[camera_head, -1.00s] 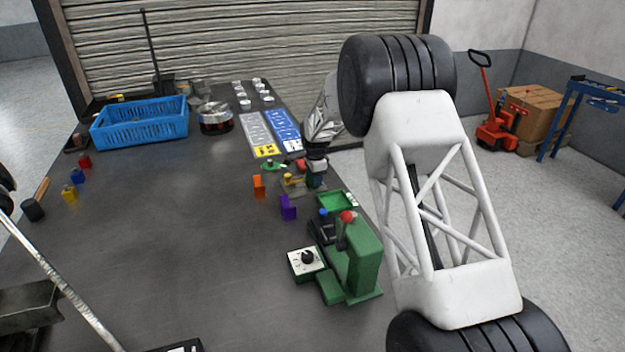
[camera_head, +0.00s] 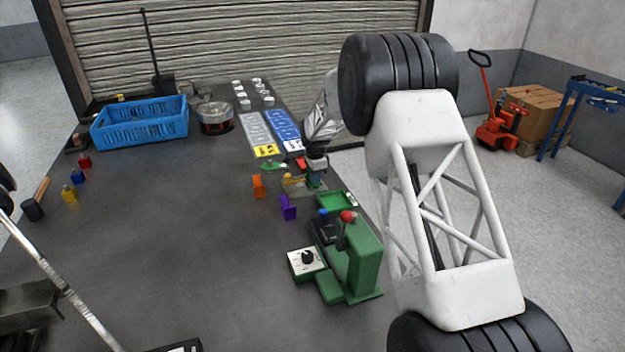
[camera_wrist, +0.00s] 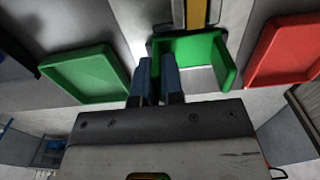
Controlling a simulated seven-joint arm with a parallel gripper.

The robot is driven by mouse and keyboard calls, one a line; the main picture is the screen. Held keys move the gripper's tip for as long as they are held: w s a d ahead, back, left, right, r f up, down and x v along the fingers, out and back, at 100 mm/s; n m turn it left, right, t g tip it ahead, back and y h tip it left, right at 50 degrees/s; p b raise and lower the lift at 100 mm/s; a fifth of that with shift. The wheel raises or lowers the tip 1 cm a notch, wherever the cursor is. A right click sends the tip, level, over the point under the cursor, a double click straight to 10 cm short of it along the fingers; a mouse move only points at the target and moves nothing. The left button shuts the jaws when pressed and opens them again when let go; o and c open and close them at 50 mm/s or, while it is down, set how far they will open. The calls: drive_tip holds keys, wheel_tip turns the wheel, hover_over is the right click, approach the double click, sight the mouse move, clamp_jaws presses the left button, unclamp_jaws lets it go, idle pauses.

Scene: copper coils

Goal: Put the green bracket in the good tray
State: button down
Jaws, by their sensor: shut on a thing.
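The green bracket (camera_wrist: 222,62) shows in the wrist view as an angled green piece beside my fingertips, below a yellow part. My gripper (camera_wrist: 160,72) has its two blue fingers close together at the bracket's left end and is shut on it. The fingers hide the exact contact. In the head view my gripper (camera_head: 316,168) is at the fixture, and the bracket is small and partly hidden there. A green tray (camera_wrist: 85,75) lies left of the fingers in the wrist view; it also shows in the head view (camera_head: 338,201). No label is readable on it.
A red tray (camera_wrist: 288,48) lies right of the bracket. A fixture with a yellow part (camera_head: 293,180) stands beside my gripper. A green press with a red knob (camera_head: 362,255) stands nearer. Orange (camera_head: 259,186) and purple (camera_head: 288,207) pieces stand left. The middle table is clear.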

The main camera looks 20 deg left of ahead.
drive_tip(key=shift+r, duration=2.25)
drive_tip(key=shift+r, duration=0.2)
drive_tip(key=shift+r, duration=1.3)
drive_tip(key=s+d, duration=0.7)
drive_tip(key=d, duration=0.5)
drive_tip(key=shift+r, duration=0.15)
drive_tip(key=shift+f, duration=0.25)
drive_tip(key=shift+f, duration=3.4)
